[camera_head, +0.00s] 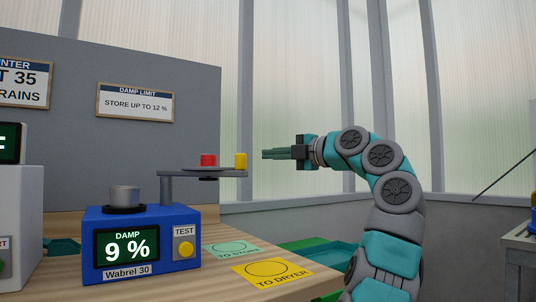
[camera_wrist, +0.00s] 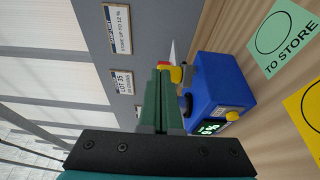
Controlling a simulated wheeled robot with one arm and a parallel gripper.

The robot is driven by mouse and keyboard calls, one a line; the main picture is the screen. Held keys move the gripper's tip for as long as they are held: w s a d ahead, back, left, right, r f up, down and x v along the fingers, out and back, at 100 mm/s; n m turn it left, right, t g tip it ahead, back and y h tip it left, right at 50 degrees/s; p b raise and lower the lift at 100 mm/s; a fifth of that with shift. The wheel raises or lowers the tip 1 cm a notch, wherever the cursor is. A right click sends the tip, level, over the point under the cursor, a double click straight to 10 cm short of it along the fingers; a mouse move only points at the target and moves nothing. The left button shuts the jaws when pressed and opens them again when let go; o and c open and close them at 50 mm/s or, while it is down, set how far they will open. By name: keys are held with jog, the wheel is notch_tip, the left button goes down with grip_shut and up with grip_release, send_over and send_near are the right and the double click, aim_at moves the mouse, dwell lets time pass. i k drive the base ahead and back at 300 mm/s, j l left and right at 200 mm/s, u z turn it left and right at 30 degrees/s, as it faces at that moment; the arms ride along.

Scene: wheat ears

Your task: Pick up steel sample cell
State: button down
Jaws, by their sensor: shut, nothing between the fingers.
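The steel sample cell (camera_head: 125,196) is a small grey cylinder. It stands upright in the dark round seat on top of the blue damp meter (camera_head: 188,240), whose screen reads 9 %. My gripper (camera_head: 266,154) is shut and empty, with its green fingers together. It is in the air to the right of the meter and higher than the cell, well apart from it. I cannot make out the cell clearly there.
A raised grey shelf (camera_head: 190,172) carries a red piece (camera_head: 208,160) and a yellow piece (camera_head: 241,160), between my gripper and the cell. A green TO STORE card (camera_head: 232,249) and a yellow TO DRYER card (camera_head: 262,272) lie on the wooden bench. A grey panel (camera_head: 190,100) stands behind.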

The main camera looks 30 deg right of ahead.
aim_at(119, 197)
jog(key=k+l, duration=0.25)
jog(key=k, duration=0.2)
jog(key=k+l, duration=0.25)
jog(key=k, duration=0.25)
